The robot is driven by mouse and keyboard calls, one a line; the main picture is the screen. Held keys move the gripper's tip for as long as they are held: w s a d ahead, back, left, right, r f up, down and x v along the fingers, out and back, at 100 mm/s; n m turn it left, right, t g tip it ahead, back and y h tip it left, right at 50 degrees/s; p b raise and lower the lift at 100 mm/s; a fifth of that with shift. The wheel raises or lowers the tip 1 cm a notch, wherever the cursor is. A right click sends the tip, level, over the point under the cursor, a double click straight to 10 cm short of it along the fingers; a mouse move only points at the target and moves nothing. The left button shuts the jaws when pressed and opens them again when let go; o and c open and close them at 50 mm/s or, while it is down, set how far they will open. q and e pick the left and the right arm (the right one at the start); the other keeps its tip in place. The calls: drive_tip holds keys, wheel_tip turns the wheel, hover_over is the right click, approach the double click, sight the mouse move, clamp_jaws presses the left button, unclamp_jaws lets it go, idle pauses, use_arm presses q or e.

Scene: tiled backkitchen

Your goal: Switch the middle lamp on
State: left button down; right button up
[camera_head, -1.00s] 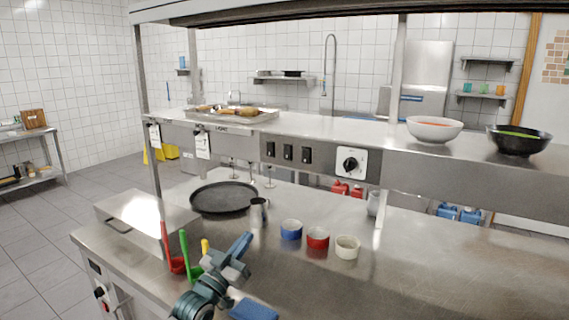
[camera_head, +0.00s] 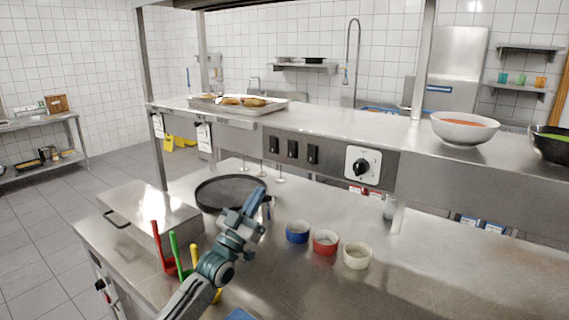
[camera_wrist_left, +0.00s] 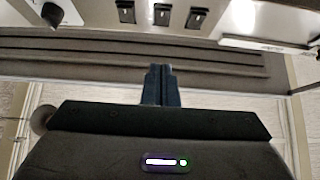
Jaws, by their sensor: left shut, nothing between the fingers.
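A row of three black rocker switches is on the metal front panel of the upper shelf; the middle switch (camera_head: 292,149) sits between the left switch (camera_head: 273,145) and the right switch (camera_head: 312,153). In the left wrist view the middle switch (camera_wrist_left: 162,15) shows at the top, ahead of the fingers. No lamp can be told for certain. My left gripper (camera_head: 254,200) is shut and empty, raised over the counter in front of the black pan and below the switches, apart from them. It also shows in the left wrist view (camera_wrist_left: 158,84). My right gripper is not in view.
A black knob (camera_head: 361,167) is right of the switches. A black pan (camera_head: 214,194) is behind my gripper. Red, green and yellow upright handles stand beside my left arm.

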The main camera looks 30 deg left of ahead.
sight(291, 153)
use_arm(q)
drive_tip(key=p+x, duration=0.2)
drive_tip(key=x, duration=0.2)
drive_tip(key=w+f+p+x, duration=0.1)
drive_tip(key=p+x, duration=0.1)
drive_tip(key=x, duration=0.2)
drive_tip(key=w+f+p+x, duration=0.1)
drive_tip(key=p+x, duration=0.1)
drive_tip(key=x, duration=0.2)
drive_tip(key=shift+w+d, duration=0.2)
drive_tip(key=shift+w, duration=0.1)
drive_tip(key=b, duration=0.1)
drive_tip(key=f+b, duration=0.1)
drive_tip(key=b, duration=0.1)
drive_tip(key=shift+w+t, duration=0.25)
drive_tip(key=shift+t, duration=0.05)
drive_tip(key=shift+w+r, duration=0.15)
drive_tip(key=shift+r, duration=0.25)
